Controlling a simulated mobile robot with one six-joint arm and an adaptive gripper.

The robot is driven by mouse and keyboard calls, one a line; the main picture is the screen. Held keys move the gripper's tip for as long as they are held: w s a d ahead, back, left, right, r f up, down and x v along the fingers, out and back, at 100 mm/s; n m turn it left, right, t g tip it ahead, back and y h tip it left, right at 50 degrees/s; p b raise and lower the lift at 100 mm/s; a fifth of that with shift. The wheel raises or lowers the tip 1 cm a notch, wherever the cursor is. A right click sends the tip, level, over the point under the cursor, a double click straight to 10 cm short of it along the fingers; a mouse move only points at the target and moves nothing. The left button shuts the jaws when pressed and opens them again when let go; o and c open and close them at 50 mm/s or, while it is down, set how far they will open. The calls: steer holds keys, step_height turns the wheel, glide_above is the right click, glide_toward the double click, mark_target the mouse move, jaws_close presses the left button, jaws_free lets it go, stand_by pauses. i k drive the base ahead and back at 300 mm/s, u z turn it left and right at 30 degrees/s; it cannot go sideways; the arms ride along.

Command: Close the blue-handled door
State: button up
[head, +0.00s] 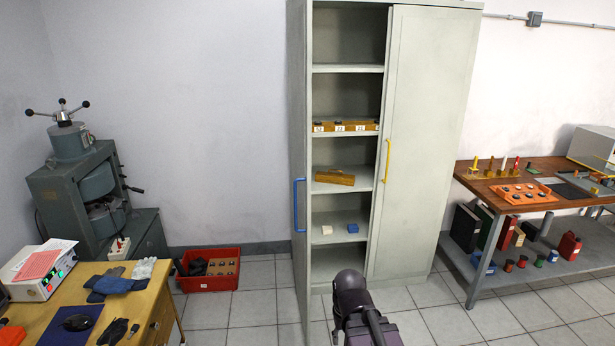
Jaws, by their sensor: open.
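The tall grey-green cabinet (346,69) stands against the back wall. Its blue-handled door (299,120) is on the left, swung open toward me and seen nearly edge-on. The blue handle (299,205) is a vertical bar on that door. The yellow-handled door (430,140) on the right is shut, with its yellow handle (387,160) near its left edge. Dark links of my arm show at the bottom centre, in front of the cabinet's lower part. I cannot make out my gripper's fingers in this view.
The open shelves hold a wooden rack (345,126), a wooden block (335,178) and small blocks. A red crate (208,270) stands on the floor left of the door. A desk (140,300) is front left, a workbench (500,195) right. Tiled floor before the cabinet looks clear.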

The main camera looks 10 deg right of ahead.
mark_target(301, 10)
steer(key=u, duration=0.3)
steer(key=i, duration=1)
steer(key=z, duration=0.3)
